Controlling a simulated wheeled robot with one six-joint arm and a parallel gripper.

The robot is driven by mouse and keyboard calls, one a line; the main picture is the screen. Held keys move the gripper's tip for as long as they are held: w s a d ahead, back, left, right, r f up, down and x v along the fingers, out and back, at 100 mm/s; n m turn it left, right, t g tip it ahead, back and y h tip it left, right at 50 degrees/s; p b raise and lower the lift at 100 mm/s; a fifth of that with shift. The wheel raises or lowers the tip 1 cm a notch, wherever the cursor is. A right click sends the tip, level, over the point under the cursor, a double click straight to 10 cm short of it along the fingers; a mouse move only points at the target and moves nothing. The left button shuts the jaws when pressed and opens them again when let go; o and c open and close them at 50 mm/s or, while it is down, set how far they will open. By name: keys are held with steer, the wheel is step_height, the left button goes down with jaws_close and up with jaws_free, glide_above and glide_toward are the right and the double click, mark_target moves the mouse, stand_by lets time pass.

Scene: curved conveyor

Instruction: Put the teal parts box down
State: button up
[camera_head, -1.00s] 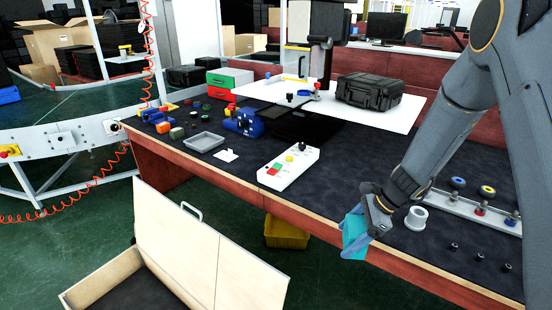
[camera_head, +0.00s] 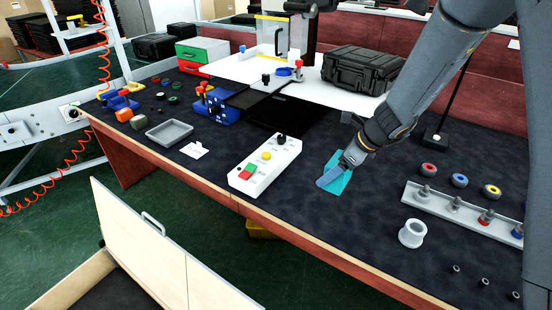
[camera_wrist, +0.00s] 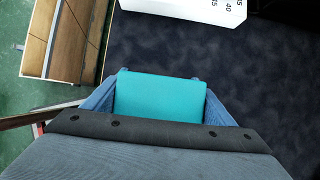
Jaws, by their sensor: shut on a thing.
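The teal parts box (camera_head: 341,184) is between the fingers of my gripper (camera_head: 332,177), over the dark mat of the workbench. In the wrist view the teal box (camera_wrist: 160,97) fills the space between the two blue fingers of my gripper (camera_wrist: 160,100), one on each side. My gripper is shut on it. Whether the box touches the mat or hangs just above it, I cannot tell. Part of the box is hidden behind the near finger in the head view.
A white button panel (camera_head: 265,165) lies left of the box. A white spool (camera_head: 412,233) and a peg rack (camera_head: 460,211) stand to the right. A black case (camera_head: 361,70) is behind. The mat (camera_head: 320,230) in front is bare. A grey tray (camera_head: 169,131) sits further left.

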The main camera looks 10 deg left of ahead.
step_height(320, 180, down, 5)
steer(key=shift+a+f+p, duration=0.1)
steer(key=shift+a+p, duration=0.05)
steer(key=shift+p, duration=0.15)
steer(key=shift+f+p, duration=0.3)
steer(key=shift+f, duration=2.05)
steer(key=shift+f, duration=0.1)
steer(key=o, duration=1.2)
steer(key=shift+o, duration=0.4)
